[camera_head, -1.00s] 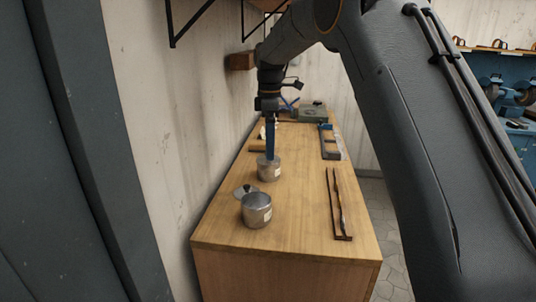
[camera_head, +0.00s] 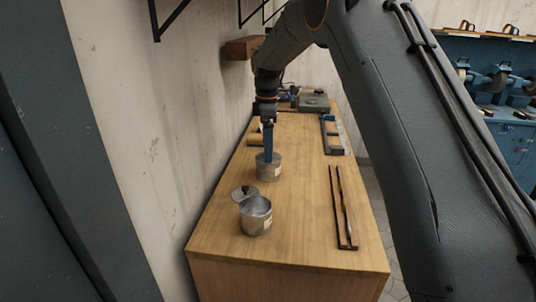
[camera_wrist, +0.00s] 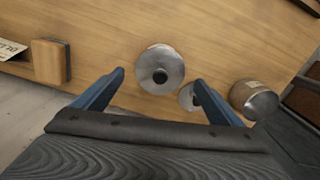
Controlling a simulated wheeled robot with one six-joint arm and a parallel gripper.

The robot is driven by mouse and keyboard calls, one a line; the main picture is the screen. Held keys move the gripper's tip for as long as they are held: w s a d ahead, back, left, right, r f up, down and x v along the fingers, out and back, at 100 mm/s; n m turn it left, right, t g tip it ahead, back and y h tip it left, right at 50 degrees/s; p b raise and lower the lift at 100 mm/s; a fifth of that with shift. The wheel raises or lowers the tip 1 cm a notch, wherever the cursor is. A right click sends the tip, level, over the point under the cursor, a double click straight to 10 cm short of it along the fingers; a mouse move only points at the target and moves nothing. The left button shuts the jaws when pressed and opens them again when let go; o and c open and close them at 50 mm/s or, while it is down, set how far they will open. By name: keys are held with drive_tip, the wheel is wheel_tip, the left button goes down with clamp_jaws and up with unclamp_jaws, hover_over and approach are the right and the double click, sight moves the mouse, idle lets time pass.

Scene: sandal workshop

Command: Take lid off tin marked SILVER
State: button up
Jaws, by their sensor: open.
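Two metal tins stand on the wooden bench. The farther tin (camera_head: 269,172) is closed; in the wrist view its round lid (camera_wrist: 160,60) shows a black knob (camera_wrist: 160,76). My gripper (camera_wrist: 159,78) is open, pointing down above this lid, with the knob between its blue fingertips as the wrist view shows it. In the head view my gripper (camera_head: 268,158) hides part of the tin's top. The nearer tin (camera_head: 256,220) is open, and a loose lid (camera_head: 243,192) lies beside it, partly behind its rim. Both tins carry pale labels too small to read, so I cannot tell which says SILVER.
Thin dark rods (camera_head: 342,210) lie along the bench's right side, with a blue-and-dark tool (camera_head: 331,135) farther back. A green box (camera_head: 313,103) stands at the far end. The wall closes the left side. The bench middle is clear.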

drive_tip(key=shift+f, duration=1.05)
drive_tip(key=c, duration=1.1)
